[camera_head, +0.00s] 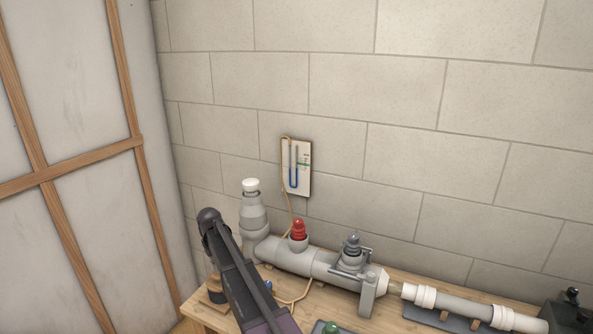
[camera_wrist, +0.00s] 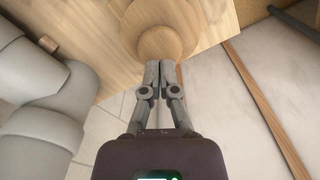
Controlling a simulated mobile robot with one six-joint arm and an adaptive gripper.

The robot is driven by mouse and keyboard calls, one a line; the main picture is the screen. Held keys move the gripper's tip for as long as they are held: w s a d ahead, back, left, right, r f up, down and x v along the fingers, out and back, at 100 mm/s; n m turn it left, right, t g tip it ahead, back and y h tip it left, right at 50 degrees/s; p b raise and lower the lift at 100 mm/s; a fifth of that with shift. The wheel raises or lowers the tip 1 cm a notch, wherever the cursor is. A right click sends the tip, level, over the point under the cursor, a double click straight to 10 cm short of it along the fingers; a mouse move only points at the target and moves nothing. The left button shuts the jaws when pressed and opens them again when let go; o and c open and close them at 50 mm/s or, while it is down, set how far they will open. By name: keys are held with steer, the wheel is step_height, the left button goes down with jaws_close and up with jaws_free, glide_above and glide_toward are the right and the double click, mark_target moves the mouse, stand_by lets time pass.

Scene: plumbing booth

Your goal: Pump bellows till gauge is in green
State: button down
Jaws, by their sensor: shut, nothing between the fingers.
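The gauge (camera_head: 296,167) is a small pale board on the wall with a U-shaped tube holding blue liquid and a green mark at its right. The exact liquid level is too small to read. The bellows (camera_head: 215,289) appears as a dark, wood-topped round thing on the bench's left end, partly covered by my arm. In the wrist view, a round wooden top (camera_wrist: 160,28), likely the bellows' top, lies just beyond my gripper (camera_wrist: 157,64). My gripper's fingers are together and empty, and their tips overlap the wooden round's near edge. Contact cannot be told.
A grey pipe (camera_head: 300,260) with a white-capped upright, a red plug (camera_head: 299,229) and a clamped dark plug (camera_head: 352,243) runs along the wooden bench (camera_head: 205,316). A tan hose (camera_head: 286,189) runs to the gauge. A wood-framed panel (camera_head: 60,150) stands at left.

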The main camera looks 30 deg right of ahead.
mark_target(218, 273)
steer(key=shift+f+b, duration=2.05)
steer(key=shift+f, duration=0.1)
steer(key=shift+r+p, duration=2.45)
steer(key=shift+p, duration=0.1)
steer(key=shift+f, duration=0.15)
stand_by(0.7)
stand_by(0.6)
